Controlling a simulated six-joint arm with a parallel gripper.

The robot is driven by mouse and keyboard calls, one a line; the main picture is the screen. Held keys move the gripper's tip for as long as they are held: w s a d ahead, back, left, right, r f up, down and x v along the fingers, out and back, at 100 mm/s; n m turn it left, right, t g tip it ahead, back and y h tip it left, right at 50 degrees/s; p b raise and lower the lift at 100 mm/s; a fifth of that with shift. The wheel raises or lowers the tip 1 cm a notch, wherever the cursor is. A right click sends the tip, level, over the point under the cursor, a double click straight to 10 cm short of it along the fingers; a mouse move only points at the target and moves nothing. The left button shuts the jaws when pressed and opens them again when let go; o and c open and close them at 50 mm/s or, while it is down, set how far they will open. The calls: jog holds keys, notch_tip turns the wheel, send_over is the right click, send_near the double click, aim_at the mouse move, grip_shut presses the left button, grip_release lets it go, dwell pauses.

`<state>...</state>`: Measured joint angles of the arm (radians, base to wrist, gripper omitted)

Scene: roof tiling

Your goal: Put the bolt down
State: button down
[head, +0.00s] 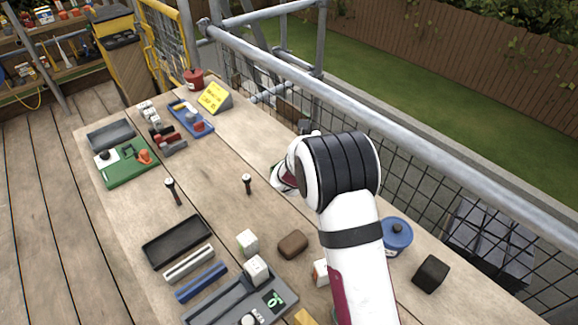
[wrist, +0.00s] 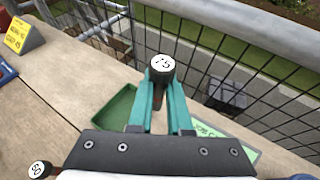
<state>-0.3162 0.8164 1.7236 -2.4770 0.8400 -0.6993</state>
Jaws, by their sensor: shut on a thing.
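My gripper (wrist: 162,100) has teal fingers and is shut on a bolt. The bolt has a round black head (wrist: 162,67) with a white label reading 75, and its brown shank shows between the fingers. A green tray (wrist: 103,123) lies below and behind the fingers in the wrist view, with its near part hidden by my gripper. A green labelled plate (wrist: 243,147) shows to the right of the fingers. In the head view my arm hides the gripper and the held bolt.
A black tray (head: 177,242), white block (head: 247,241), brown lump (head: 293,244) and blue tub (head: 397,237) lie nearer. A railing (head: 400,120) edges the right side.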

jog(key=w+d, duration=0.2)
jog(key=d, duration=0.4)
jog(key=shift+h, duration=0.3)
jog(key=shift+w+a+f, duration=0.8)
jog(key=shift+a+f, duration=0.9)
jog(key=shift+f, duration=0.1)
jog(key=shift+w+a+f, duration=0.75)
jog(key=shift+a+f, duration=0.9)
jog(key=shift+f, duration=0.15)
jog(key=shift+w+a+f, duration=0.8)
jog(key=shift+a+f, duration=0.9)
jog(key=shift+f, duration=0.1)
jog(key=shift+f, duration=0.1)
jog(key=c, duration=0.9)
grip_release()
jog(key=shift+o, duration=0.2)
